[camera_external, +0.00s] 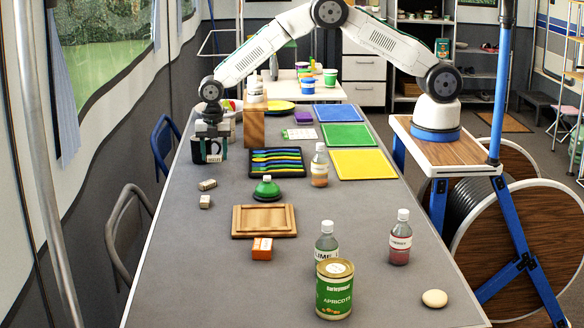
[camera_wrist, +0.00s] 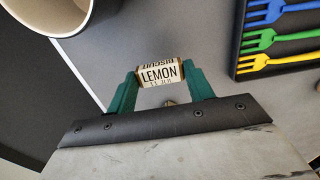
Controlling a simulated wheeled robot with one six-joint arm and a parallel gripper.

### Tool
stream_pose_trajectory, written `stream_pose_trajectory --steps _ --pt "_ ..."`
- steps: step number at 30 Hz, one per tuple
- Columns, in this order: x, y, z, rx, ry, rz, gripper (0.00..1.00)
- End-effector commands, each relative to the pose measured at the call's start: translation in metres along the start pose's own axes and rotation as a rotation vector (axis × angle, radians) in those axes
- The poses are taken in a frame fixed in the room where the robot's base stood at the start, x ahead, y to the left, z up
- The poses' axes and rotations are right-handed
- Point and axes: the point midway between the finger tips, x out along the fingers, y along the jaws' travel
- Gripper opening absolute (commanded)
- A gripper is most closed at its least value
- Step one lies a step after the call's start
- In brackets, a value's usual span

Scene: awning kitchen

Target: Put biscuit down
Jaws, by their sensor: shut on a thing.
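My gripper (camera_wrist: 160,78) has its two green fingers shut on a small biscuit packet (camera_wrist: 159,74) labelled LEMON, with the print facing the wrist camera. In the external view my gripper (camera_external: 210,156) points down at the far left side of the grey table (camera_external: 180,255), in line with a dark mug (camera_external: 209,146). The mug's pale rim (camera_wrist: 96,12) shows at the upper left of the wrist view, apart from the fingers.
Two small pale blocks (camera_external: 207,184) (camera_external: 205,201) lie nearer the camera. A black tray of coloured forks (camera_external: 277,174) lies to the right; it also shows in the wrist view (camera_wrist: 243,72). A wooden block (camera_external: 254,128) stands behind. The table's left front is clear.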

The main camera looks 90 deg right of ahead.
Motion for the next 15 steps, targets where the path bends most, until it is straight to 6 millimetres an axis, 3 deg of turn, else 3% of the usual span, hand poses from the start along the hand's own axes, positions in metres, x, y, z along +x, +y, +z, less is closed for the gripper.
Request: stream_pose_trajectory --steps 7,15 --pt "0.002 0.017 0.000 0.000 0.000 0.000 0.30" --pt "0.036 0.016 0.000 -0.001 0.000 0.001 0.30"
